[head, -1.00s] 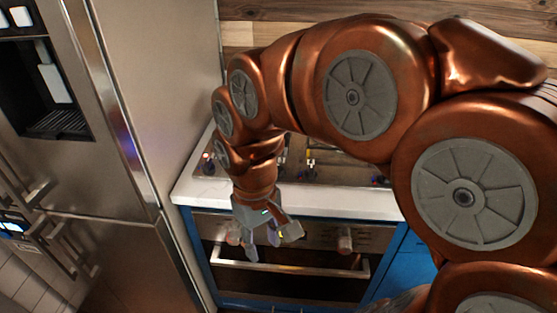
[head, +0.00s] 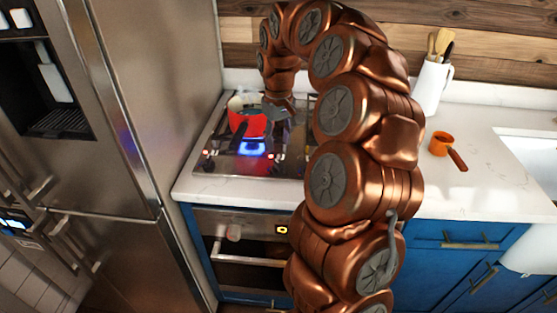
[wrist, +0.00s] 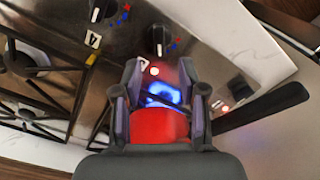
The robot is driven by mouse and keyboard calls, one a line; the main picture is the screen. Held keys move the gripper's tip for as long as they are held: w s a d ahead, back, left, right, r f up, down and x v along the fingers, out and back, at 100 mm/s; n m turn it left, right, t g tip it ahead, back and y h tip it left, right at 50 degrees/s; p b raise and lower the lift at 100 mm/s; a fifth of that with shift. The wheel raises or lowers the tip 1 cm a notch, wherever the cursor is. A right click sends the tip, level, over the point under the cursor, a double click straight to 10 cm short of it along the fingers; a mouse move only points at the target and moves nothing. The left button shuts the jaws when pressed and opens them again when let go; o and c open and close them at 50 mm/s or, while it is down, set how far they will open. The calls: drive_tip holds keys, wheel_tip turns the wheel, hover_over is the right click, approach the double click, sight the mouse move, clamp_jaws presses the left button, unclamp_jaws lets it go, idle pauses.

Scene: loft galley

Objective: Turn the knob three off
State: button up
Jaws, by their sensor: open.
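The steel cooktop (head: 230,166) has black knobs along its front edge. In the wrist view, one knob (wrist: 103,10) sits at the top beside a "4" label, another knob (wrist: 158,40) is at the top middle, and a third knob (wrist: 240,88) is at the right. I cannot read which knob is number three. My gripper (wrist: 160,80) is open, with no knob between its fingers. In the head view my gripper (head: 278,114) is above the cooktop, just right of the red pot (head: 247,122), and partly hidden by my wrist. A blue flame (head: 252,147) burns by the pot.
A tall fridge (head: 175,100) stands close at left. The counter (head: 460,190) at right holds an orange pan (head: 439,144) and a utensil jug (head: 430,85).

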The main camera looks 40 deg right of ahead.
sight(278, 163)
drive_tip(key=shift+f+p, duration=1)
drive_tip(key=shift+f, duration=2.9)
clamp_jaws()
